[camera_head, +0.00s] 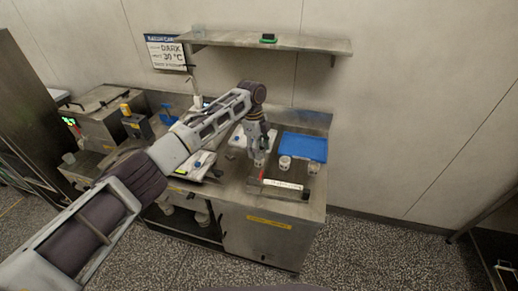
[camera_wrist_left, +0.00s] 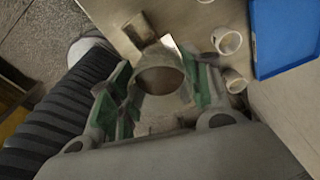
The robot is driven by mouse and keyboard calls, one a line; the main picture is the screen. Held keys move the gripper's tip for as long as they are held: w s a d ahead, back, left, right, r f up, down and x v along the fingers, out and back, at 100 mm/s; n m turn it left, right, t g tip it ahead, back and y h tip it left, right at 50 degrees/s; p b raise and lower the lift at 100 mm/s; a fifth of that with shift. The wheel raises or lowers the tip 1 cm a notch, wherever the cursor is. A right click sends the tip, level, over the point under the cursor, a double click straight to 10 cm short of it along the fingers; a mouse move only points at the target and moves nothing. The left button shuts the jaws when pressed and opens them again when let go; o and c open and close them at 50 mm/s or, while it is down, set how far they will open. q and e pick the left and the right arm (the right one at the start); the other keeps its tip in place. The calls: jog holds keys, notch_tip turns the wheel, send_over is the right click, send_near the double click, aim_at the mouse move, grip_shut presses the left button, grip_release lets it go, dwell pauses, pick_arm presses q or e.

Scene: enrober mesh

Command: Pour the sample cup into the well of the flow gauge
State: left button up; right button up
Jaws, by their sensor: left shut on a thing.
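My left gripper (camera_head: 258,155) is above the right part of the steel bench. In the left wrist view its green-lined fingers (camera_wrist_left: 157,98) are shut on a sample cup (camera_wrist_left: 162,76) with a grey rim and a dark brown inside. The cup's tilt and how full it is are hard to tell. The flow gauge (camera_head: 284,187), a long metal piece with a white strip and a red mark, lies at the bench's front edge, just below and right of the gripper. Its well is not clear to me. My right gripper is out of view.
Two white cups (camera_head: 285,163) (camera_head: 314,169) stand right of the gripper, near a blue tray (camera_head: 304,147). A wall shelf (camera_head: 300,43) hangs above. A white board (camera_head: 200,164) and a yellow-topped device (camera_head: 136,124) are to the left.

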pick_arm(q)
jog(key=shift+m, duration=0.9)
jog(key=shift+f, duration=0.1)
dwell(0.5)
jog(key=shift+f+t+h, duration=0.15)
jog(key=shift+t+h, duration=0.35)
jog(key=shift+t, duration=0.1)
dwell(0.6)
jog(key=shift+w+f+t+h, duration=0.1)
jog(key=shift+f+t+h, duration=0.1)
jog(key=shift+t+h, duration=0.4)
dwell(1.7)
jog(key=shift+f+m+t+h+b, duration=0.35)
jog(key=shift+t+h+b, duration=0.2)
jog(key=shift+b, duration=0.25)
dwell(0.7)
jog(key=shift+f+t+h+b, duration=0.1)
jog(key=shift+t+h+b, duration=0.15)
jog(key=shift+t+b, duration=0.2)
dwell(1.0)
